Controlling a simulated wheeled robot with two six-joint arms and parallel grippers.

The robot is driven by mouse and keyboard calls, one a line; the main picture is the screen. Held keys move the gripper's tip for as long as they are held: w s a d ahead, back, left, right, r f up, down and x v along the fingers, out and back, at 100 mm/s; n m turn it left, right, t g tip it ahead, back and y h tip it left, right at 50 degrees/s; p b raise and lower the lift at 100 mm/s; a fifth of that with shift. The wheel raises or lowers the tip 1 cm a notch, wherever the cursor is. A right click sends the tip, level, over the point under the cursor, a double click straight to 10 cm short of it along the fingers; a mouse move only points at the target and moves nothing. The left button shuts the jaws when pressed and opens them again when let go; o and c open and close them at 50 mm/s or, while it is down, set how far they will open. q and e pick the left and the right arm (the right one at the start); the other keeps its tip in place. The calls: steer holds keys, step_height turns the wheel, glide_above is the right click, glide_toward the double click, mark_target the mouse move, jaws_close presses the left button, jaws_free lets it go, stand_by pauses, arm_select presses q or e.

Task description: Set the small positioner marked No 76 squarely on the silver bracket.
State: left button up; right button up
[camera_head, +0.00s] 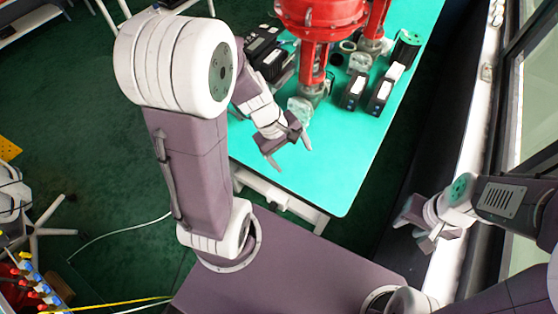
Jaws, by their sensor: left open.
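Two small black positioners with pale label faces stand side by side on the turquoise table (335,180): one on the left (354,91) and one on the right (381,93). Their numbers are too small to read, so I cannot tell which is No 76. A silvery metal part (300,108) below the red valve may be the bracket; I cannot tell for sure. My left gripper (289,153) is open and empty over the table's left part, to the left of the positioners and apart from them. My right gripper (413,234) looks open and empty, off the table's right side.
The red valve actuator (322,18) stands on red legs at the table's far side. The table's front part is clear. A window wall runs along the right.

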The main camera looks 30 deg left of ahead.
arm_select(q)
steer(key=s+m+y, duration=0.1)
steer(key=m, duration=0.2)
steer(key=s+a+m+y, duration=0.1)
steer(key=s+m, duration=0.1)
steer(key=m, duration=0.2)
steer(key=s+f+m+y, duration=0.1)
steer(key=m, duration=0.3)
steer(key=shift+s+a+g, duration=0.25)
steer(key=shift+g, duration=0.15)
